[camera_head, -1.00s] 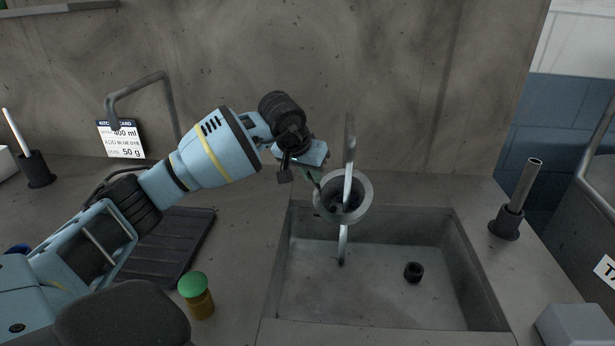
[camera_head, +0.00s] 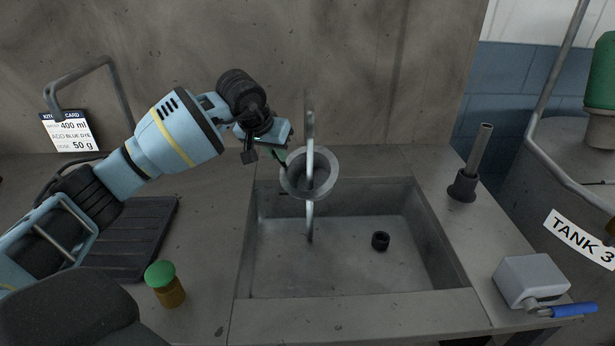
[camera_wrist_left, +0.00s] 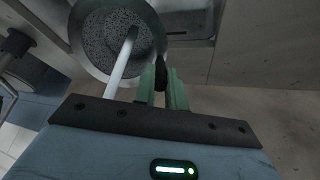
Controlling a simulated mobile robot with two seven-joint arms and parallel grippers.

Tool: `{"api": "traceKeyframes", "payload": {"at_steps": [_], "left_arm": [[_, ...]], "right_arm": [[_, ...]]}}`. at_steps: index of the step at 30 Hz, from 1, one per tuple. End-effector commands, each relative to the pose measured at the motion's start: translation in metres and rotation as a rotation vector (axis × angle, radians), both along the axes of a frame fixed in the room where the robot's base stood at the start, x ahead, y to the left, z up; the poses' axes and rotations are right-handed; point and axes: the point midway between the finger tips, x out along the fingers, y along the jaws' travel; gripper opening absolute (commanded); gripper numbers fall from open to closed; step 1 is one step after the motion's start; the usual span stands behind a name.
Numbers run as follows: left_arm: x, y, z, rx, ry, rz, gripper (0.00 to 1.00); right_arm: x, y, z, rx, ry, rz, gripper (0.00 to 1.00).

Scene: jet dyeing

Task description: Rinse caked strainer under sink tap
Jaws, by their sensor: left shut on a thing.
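The strainer (camera_head: 329,176) is a grey round cup with a wide rim, held tilted over the back of the sink (camera_head: 345,275). The wrist view shows its speckled, caked-looking inside (camera_wrist_left: 100,45). My left gripper (camera_head: 281,155) is at its left side, with green fingers (camera_wrist_left: 163,90) shut on its dark handle (camera_wrist_left: 161,72). The curved grey tap (camera_head: 310,130) stands in front of the strainer's opening in the head view. A pale rod-like shape continues below the rim; I cannot tell whether it is pipe or water. My right gripper is out of view.
A black drain piece (camera_head: 380,241) sits on the sink floor. A green-capped jar (camera_head: 165,285) and a dark ribbed mat (camera_head: 135,238) lie left. A pipe in a black holder (camera_head: 474,165), a grey box with blue handle (camera_head: 533,281) and Tank 3 (camera_head: 560,180) are right.

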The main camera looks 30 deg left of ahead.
Motion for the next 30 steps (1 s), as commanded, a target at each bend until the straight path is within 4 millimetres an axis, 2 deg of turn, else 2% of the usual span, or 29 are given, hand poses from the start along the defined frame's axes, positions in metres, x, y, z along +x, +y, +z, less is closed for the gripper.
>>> {"api": "traceKeyframes", "payload": {"at_steps": [16,30], "left_arm": [[-0.002,-0.005,0.002,-0.001,-0.003,0.001,0.00],[-0.033,-0.005,0.003,-0.001,-0.004,0.001,0.00]], "right_arm": [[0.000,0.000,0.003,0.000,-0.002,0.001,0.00],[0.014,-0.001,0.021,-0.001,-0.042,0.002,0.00]]}}
